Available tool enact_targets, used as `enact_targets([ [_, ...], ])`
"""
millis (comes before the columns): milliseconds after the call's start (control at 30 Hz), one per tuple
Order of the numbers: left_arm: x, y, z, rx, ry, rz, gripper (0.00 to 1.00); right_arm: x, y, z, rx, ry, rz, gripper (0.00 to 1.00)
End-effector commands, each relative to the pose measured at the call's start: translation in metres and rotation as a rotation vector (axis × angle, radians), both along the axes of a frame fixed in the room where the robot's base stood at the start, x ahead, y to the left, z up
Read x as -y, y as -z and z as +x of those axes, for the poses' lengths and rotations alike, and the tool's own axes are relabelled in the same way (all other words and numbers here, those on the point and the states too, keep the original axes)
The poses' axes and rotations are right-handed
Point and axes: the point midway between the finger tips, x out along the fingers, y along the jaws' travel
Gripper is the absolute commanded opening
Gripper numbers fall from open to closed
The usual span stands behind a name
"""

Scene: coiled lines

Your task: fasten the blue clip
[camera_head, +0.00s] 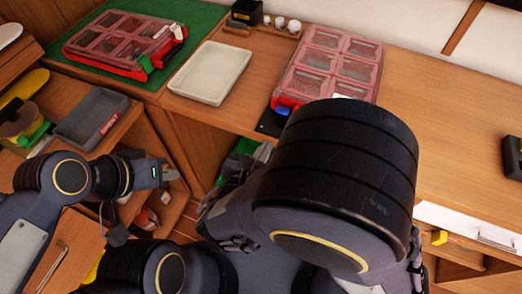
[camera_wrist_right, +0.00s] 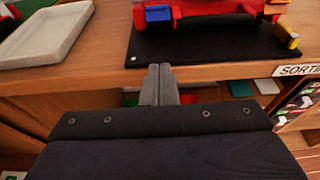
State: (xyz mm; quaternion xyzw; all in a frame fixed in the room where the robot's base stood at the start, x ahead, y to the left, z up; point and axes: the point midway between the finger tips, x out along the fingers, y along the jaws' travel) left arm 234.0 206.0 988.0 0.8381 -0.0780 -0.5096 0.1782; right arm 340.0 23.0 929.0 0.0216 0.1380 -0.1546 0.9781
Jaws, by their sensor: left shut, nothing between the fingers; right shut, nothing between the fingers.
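The blue clip (camera_head: 282,111) sits at the front left of a red case with a clear compartmented lid (camera_head: 330,62), partly behind my right arm. In the right wrist view the blue clip (camera_wrist_right: 158,13) is on the red case front (camera_wrist_right: 210,8) near the top edge; I cannot tell whether it is latched. My right gripper (camera_wrist_right: 160,68) is shut and empty, in front of the table edge and below the blue clip, apart from it. The head view hides it behind my arm. My left gripper (camera_head: 172,173) is shut and empty at the left, by the lower shelves.
The case stands on a black mat (camera_wrist_right: 205,42); a yellow clip (camera_wrist_right: 287,35) is at its right. A pale tray (camera_head: 209,73) lies to its left. Another red case (camera_head: 122,41) lies on a green mat (camera_head: 194,14). A grey bin (camera_head: 91,117) is at the left. Table space right of the case is clear.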

Motion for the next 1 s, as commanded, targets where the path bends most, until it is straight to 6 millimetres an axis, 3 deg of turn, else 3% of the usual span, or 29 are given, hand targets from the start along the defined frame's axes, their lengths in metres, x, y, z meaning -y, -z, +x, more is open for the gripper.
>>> enact_targets([
  [267, 0.000, -0.004, 0.000, 0.000, 0.000, 0.000, 0.00, 0.019, 0.017, 0.055, -0.001, 0.005, -0.002, 0.00],
  [300, 0.000, -0.011, 0.000, 0.000, 0.000, 0.000, 0.00, 0.019, 0.003, 0.057, 0.001, 0.002, 0.004, 0.00],
  [500, 0.000, -0.019, 0.000, 0.000, 0.000, 0.000, 0.00, 0.022, -0.015, 0.068, 0.000, 0.002, 0.002, 0.00],
  [1000, 0.000, -0.021, 0.000, 0.000, 0.000, 0.000, 0.00, 0.023, -0.019, 0.071, -0.002, 0.000, 0.002, 0.00],
])
